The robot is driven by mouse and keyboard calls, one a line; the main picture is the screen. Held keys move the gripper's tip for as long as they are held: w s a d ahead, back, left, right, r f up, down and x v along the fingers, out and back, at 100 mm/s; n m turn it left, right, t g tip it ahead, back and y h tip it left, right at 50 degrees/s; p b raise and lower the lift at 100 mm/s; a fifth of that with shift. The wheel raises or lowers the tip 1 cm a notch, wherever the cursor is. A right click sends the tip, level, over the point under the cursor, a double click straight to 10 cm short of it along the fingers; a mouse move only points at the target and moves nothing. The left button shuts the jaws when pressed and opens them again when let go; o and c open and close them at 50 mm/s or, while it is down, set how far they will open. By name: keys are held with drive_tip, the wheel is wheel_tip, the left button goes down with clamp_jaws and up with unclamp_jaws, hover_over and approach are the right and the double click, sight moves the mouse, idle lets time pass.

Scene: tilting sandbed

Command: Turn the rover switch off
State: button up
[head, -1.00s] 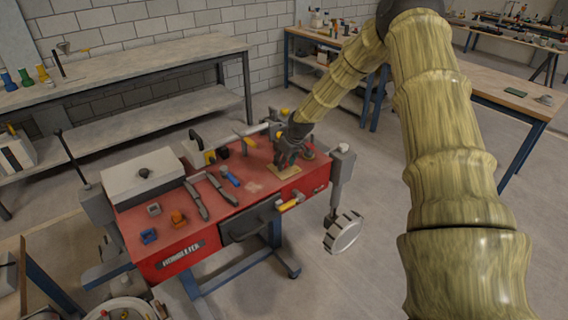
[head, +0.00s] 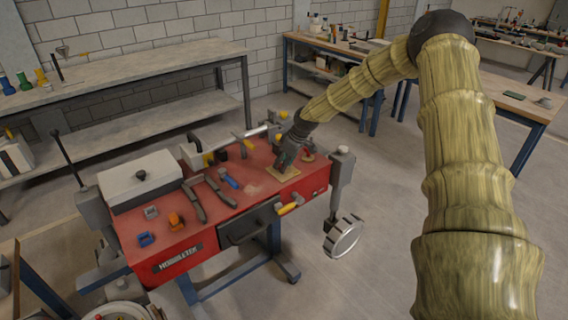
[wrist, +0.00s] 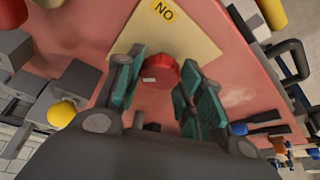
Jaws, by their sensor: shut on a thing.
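The rover switch is a red round knob (wrist: 161,73) with a small pale mark, seen in the wrist view. It sits by a cream plate (wrist: 190,30) lettered "NO" as seen there. In the head view, the plate (head: 284,175) lies on the right part of the red rover top, and my gripper hides the knob. My gripper (head: 284,166) points down there. In the wrist view, its teal-padded fingers (wrist: 166,82) stand on either side of the knob, shut on it.
The red rover body (head: 262,190) carries dark tools (head: 208,195), a blue-handled tool (head: 230,181) and a grey box (head: 140,180) at left. An orange-handled part (head: 290,208) sticks out in front. A long workbench (head: 120,80) stands behind.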

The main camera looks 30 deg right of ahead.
drive_tip(key=shift+d, duration=0.1)
drive_tip(key=o, duration=1)
drive_tip(key=shift+f, duration=0.1)
drive_tip(key=shift+v, duration=6)
